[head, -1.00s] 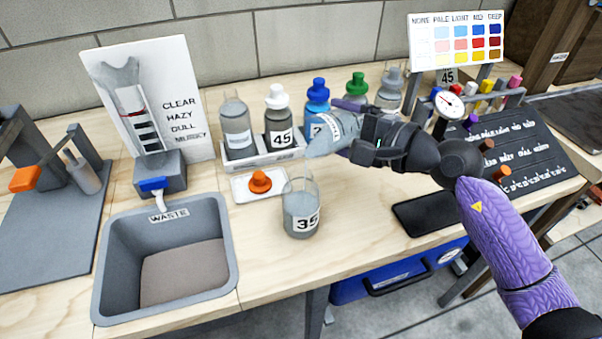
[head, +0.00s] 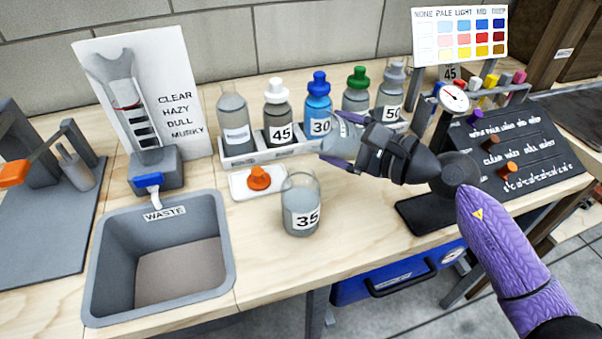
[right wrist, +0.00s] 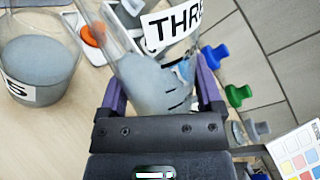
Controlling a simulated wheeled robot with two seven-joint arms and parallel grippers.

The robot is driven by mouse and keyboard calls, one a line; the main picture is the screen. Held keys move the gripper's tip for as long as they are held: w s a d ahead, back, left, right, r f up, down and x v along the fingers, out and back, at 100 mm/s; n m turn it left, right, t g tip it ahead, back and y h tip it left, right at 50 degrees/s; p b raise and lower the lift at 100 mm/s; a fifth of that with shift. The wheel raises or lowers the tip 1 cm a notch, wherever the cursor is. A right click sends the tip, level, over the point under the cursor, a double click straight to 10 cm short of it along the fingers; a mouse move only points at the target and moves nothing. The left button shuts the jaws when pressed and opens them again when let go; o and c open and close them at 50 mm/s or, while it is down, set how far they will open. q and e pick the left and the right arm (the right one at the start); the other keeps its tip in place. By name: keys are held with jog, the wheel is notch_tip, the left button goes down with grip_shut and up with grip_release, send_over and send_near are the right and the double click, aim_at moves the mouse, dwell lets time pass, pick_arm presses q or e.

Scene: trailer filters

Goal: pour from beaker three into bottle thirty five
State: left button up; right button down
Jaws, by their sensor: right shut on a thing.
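Bottle thirty five (head: 301,222) stands upright and uncapped on the bench, with grey liquid in it. It also shows at the left of the right wrist view (right wrist: 35,65). My right gripper (head: 343,141) is shut on beaker three (right wrist: 150,75), a clear beaker whose label reads "THRE" in the wrist view, with grey liquid inside. In the head view beaker three (head: 338,132) is mostly hidden by the gripper; it is apart from bottle thirty five, behind and to the right of its mouth. My left gripper is not in view.
A rack (head: 238,158) of several bottles with coloured caps stands close behind the beaker. An orange cap (head: 258,178) lies on a white tray (head: 240,190). A grey waste basin (head: 105,270) is at left. A dark flat pad (head: 425,213) lies at right.

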aim_at(353, 159)
jog(key=f+m+b, duration=0.2)
jog(key=f+m, duration=0.1)
jog(key=w+f+m+b, duration=0.1)
jog(key=m, duration=0.1)
jog(key=shift+d+f+y, duration=0.15)
jog(key=shift+d+y, duration=0.25)
jog(key=m, duration=0.2)
jog(key=b, duration=0.1)
jog(key=shift+w+d+f+m, duration=0.25)
jog(key=shift+d+f+m, duration=0.05)
jog(key=shift+f+m, duration=0.1)
jog(key=shift+w+m+y, duration=0.1)
jog(key=shift+m+y, duration=0.2)
jog(key=shift+m, duration=0.3)
jog(key=shift+d+r, duration=0.1)
jog(key=shift+r, duration=0.25)
notch_tip(353, 159, up, 5)
jog(key=p, duration=0.3)
jog(key=shift+f+p, duration=0.15)
jog(key=shift+p, duration=0.2)
jog(key=shift+f, duration=0.2)
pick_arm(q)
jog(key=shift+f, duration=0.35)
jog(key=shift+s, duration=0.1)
